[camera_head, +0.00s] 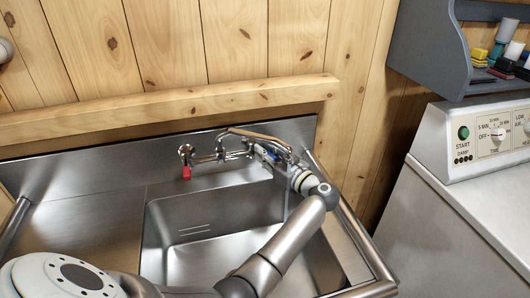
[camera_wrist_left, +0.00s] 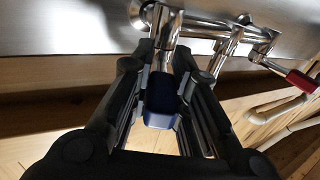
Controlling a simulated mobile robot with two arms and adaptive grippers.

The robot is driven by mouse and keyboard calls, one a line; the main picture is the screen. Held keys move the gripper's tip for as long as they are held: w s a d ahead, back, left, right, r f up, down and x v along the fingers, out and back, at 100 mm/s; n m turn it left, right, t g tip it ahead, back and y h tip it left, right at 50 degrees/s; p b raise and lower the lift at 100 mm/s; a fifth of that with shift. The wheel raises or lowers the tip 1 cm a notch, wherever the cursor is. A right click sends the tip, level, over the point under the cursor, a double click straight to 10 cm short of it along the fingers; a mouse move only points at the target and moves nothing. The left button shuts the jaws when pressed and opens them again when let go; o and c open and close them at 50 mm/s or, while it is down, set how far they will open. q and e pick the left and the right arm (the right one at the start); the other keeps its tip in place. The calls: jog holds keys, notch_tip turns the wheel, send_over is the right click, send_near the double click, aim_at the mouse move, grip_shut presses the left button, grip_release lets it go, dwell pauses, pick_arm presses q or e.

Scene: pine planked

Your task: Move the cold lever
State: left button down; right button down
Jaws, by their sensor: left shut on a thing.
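The cold lever (camera_wrist_left: 161,102) has a blue grip and a chrome stem, on the faucet over the sink. My left gripper (camera_wrist_left: 162,98) is shut on it, with a finger on each side of the blue grip in the left wrist view. In the head view my left gripper (camera_head: 270,155) is at the right end of the faucet (camera_head: 222,154), and it hides most of the lever. The red-gripped hot lever (camera_head: 187,172) hangs down at the left end of the faucet, apart from the gripper; it also shows in the wrist view (camera_wrist_left: 302,80). My right gripper is not in view.
The metal sink basin (camera_head: 205,225) lies below the faucet, with a flat drainboard (camera_head: 85,225) to its left. A wooden ledge (camera_head: 170,108) runs along the wall behind. A white machine with dials (camera_head: 480,135) stands at the right, below a grey shelf (camera_head: 430,50).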

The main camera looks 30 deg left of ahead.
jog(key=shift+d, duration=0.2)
pick_arm(q)
jog(key=c, duration=1.4)
grip_release()
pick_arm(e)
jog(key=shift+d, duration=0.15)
pick_arm(q)
jog(key=shift+o, duration=0.2)
jog(key=shift+a, duration=0.1)
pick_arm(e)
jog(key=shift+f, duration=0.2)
